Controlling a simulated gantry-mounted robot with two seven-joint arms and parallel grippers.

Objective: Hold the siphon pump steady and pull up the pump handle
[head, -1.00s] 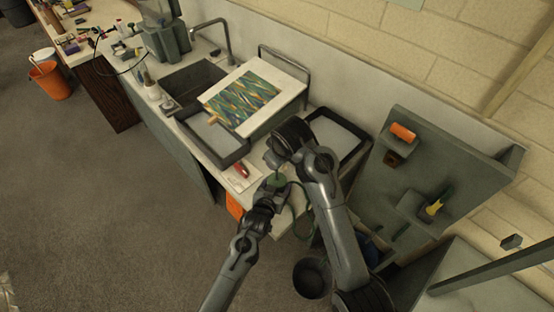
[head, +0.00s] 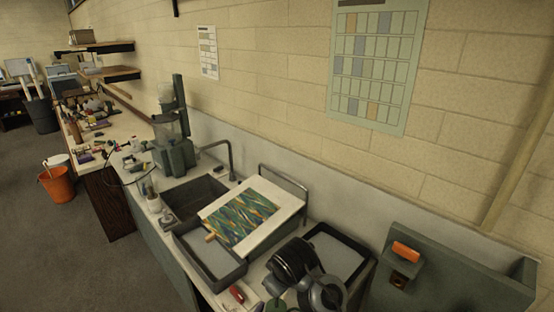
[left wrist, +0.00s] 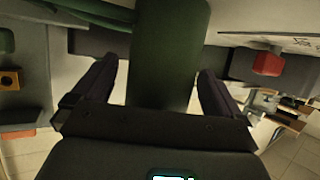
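A green cylinder (left wrist: 170,55), which looks like the siphon pump's body, stands between the fingers of my left gripper (left wrist: 160,82) in the left wrist view. The fingers are apart, with a visible gap on the cylinder's left side. Its ends and any handle are hidden or out of frame there. In the head view only a small green piece (head: 276,304), seemingly the pump's top, shows at the bottom edge. My right arm's dark wrist is just above and right of it; the right fingers cannot be made out clearly.
A dark tray (head: 238,272) and a second tray (head: 366,262) flank my right wrist. A board with a marbled sheet (head: 283,222) lies behind, beside the sink (head: 188,190). A red object (head: 237,293) lies on the counter. A green panel (head: 440,275) stands at right.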

